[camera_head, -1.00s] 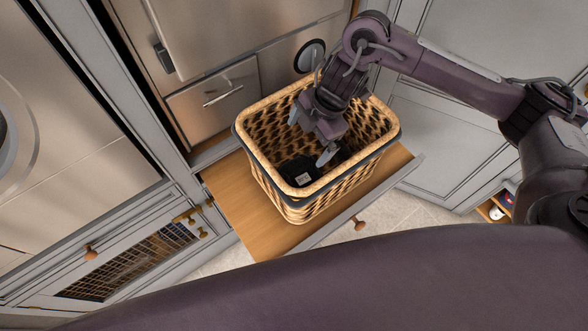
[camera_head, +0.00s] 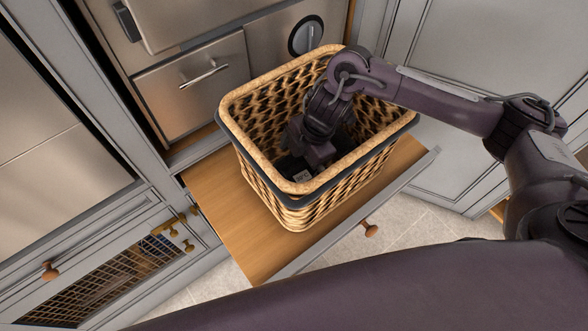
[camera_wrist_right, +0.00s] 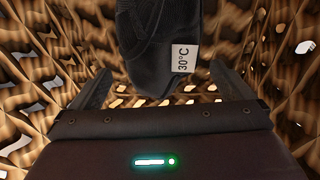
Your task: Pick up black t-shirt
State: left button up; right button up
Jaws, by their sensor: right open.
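The black t-shirt (camera_wrist_right: 150,45) lies inside the wicker basket (camera_head: 262,195), with a white "30°C" tag on it. In the head view only a small dark part of the shirt (camera_head: 290,168) shows beside my gripper. My right gripper (camera_wrist_right: 158,88) is down inside the basket, its fingers apart on either side of the shirt in the wrist view. Whether the fingers touch the cloth cannot be told. In the head view my right gripper (camera_head: 312,168) is low in the basket and its fingertips are hidden. My left gripper is not in view.
The basket stands on a pulled-out wooden shelf (camera_head: 235,225) with a knob at its front. Its walls rise closely around my right gripper. Grey cabinets (camera_head: 455,100) and a metal appliance (camera_head: 185,85) stand behind. Tiled floor (camera_head: 420,228) lies in front.

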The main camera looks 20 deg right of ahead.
aim_at(299, 164)
jog(key=x, duration=0.4)
jog(key=shift+s+f, duration=0.1)
jog(key=shift+f, duration=0.3)
jog(key=shift+d, duration=0.1)
jog(key=c, duration=0.7)
jog(key=shift+r, duration=0.1)
jog(key=shift+c, duration=0.7)
